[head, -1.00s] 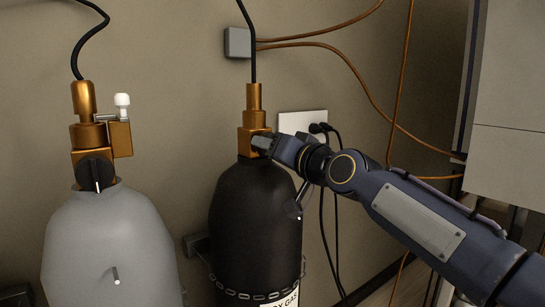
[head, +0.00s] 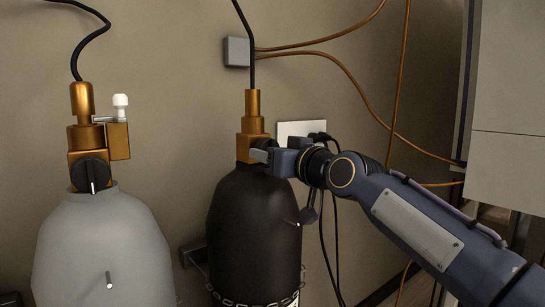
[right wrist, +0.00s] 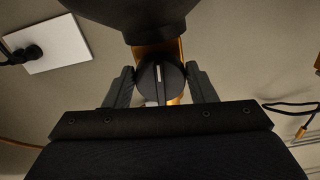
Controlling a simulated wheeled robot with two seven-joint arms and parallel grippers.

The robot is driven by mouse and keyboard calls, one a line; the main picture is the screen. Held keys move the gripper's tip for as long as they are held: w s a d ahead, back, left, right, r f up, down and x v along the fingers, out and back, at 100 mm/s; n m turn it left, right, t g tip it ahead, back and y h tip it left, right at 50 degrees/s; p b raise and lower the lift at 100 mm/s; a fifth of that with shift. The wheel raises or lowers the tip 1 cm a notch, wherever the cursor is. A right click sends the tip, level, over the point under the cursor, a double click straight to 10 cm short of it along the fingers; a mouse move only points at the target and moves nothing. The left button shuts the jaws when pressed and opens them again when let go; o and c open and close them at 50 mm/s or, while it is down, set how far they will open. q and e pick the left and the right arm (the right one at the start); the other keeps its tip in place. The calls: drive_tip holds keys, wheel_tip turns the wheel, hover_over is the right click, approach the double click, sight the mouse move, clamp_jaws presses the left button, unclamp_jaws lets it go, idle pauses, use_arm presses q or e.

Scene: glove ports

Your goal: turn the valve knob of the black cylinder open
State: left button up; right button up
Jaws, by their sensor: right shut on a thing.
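The black cylinder (head: 250,225) stands upright against the wall, with a brass valve (head: 252,124) on its neck. My right gripper (head: 262,152) is at the front of this valve and hides most of the knob in the head view. In the right wrist view the black round valve knob (right wrist: 172,83) sits between the two fingers of my right gripper (right wrist: 160,72), which are shut on its sides. A white mark on the knob runs nearly straight up and down in that view. My left gripper is in neither view.
A grey cylinder (head: 100,245) with its own brass valve and black knob (head: 89,174) stands at the left. A black hose rises from each valve. A wall outlet (head: 300,131) with plugged cables and a pale cabinet (head: 508,110) are at the right.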

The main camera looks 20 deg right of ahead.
drive_tip(key=shift+f, duration=0.15)
drive_tip(key=o, duration=1)
drive_tip(key=shift+c, duration=0.2)
drive_tip(key=v, duration=0.7)
drive_tip(key=shift+s+b, duration=0.3)
drive_tip(key=shift+s, duration=0.05)
drive_tip(key=shift+d, duration=0.1)
drive_tip(key=s+f+m+g+h, duration=0.1)
drive_tip(key=s+f+g, duration=0.3)
drive_tip(key=s+f, duration=0.75)
drive_tip(key=s+f+m+g+h, duration=0.15)
drive_tip(key=s+f+g, duration=0.4)
drive_tip(key=f, duration=1.05)
drive_tip(key=s+f+m+g, duration=0.2)
drive_tip(key=s+f, duration=0.8)
drive_tip(key=f, duration=0.3)
wheel_tip(320, 180, up, 37)
drive_tip(key=p, duration=3.7)
drive_tip(key=shift+d, duration=0.2)
